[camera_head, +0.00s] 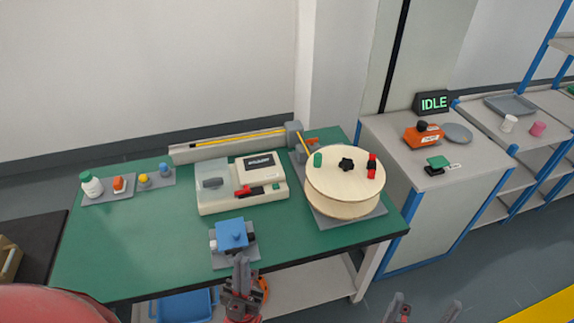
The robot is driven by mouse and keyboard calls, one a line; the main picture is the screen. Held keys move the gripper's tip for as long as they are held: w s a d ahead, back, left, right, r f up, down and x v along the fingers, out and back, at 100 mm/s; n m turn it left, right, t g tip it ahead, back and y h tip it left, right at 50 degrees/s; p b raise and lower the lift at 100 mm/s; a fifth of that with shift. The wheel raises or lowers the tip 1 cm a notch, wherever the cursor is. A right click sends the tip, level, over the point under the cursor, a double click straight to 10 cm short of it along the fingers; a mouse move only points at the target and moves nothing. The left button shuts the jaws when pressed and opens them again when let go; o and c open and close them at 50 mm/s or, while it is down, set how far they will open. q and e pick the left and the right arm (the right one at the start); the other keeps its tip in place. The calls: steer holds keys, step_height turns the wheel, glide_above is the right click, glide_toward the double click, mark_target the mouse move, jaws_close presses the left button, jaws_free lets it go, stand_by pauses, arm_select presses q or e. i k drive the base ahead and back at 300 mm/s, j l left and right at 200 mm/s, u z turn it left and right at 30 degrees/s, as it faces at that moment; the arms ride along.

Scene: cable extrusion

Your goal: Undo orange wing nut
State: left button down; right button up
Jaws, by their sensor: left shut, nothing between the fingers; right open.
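No orange part can be clearly made out as a wing nut. A small orange part (312,141) shows behind the round wooden drum (345,205), beside the grey block at the trough's end. Another orange piece (263,285) shows just right of my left gripper; I cannot tell whether it belongs to the gripper. My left gripper (240,262) is shut and empty at the table's front edge, just in front of the blue block device (232,233). My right gripper (426,303) is open and empty at the bottom right, in front of the table's right end.
An orange device (421,137) and an IDLE display (433,102) stand on the right cabinet. The table's front left is clear.

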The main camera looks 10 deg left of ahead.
mark_target(311, 141)
steer(key=u, duration=0.75)
steer(key=i+l+u, duration=0.1)
steer(key=l+u, duration=0.85)
steer(key=l, duration=0.15)
steer(key=k+l+u, duration=0.1)
steer(key=l, duration=0.5)
steer(key=k+l, duration=0.1)
steer(key=l, duration=0.55)
steer(key=i, duration=0.5)
steer(key=j+u, duration=0.05)
